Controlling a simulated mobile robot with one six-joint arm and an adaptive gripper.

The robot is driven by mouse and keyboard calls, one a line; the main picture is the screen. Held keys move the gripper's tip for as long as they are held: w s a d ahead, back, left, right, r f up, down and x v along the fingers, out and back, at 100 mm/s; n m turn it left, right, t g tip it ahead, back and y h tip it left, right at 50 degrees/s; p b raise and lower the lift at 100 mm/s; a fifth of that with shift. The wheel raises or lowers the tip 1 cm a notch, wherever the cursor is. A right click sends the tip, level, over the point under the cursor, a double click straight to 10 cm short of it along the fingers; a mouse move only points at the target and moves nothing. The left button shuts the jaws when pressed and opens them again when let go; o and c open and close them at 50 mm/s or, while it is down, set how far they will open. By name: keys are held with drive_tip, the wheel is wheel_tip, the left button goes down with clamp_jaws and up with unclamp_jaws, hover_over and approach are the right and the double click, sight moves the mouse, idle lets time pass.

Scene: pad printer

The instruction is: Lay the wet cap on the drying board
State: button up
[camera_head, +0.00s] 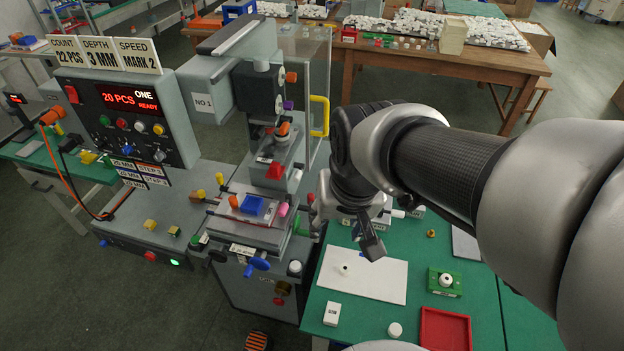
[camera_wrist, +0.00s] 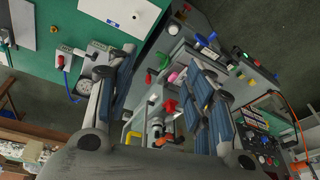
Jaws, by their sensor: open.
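A white board (camera_head: 372,279), which I take for the drying board, lies flat on the green bench; part of it shows at the top of the wrist view (camera_wrist: 115,9). A small white cap with a dark mark (camera_head: 343,268) rests on its left part. Another white cap with a dark centre (camera_head: 446,281) sits in a green holder right of the board. A plain white cap (camera_head: 395,329) lies near the front edge. The frames do not show which is wet. My gripper (camera_head: 346,225) is open and empty, above the bench behind the board; its fingers spread in the wrist view (camera_wrist: 160,75).
The pad printer (camera_head: 210,88) stands left, with a blue block (camera_head: 251,205) on its table and coloured knobs. A red tray (camera_head: 445,330) and a white box (camera_head: 332,314) lie on the bench. A yellow handle (camera_head: 320,116) marks the clear guard behind my arm.

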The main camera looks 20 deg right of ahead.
drive_tip(key=s+a+r+n+t, duration=0.1)
drive_tip(key=s+a+r+n, duration=0.1)
drive_tip(key=s, duration=0.6)
drive_tip(key=shift+s+a+r+n, duration=0.25)
drive_tip(key=shift+s+r+n, duration=0.15)
drive_tip(key=shift+r+n, duration=0.25)
drive_tip(key=shift+f+b, duration=0.8)
drive_tip(key=shift+b, duration=0.05)
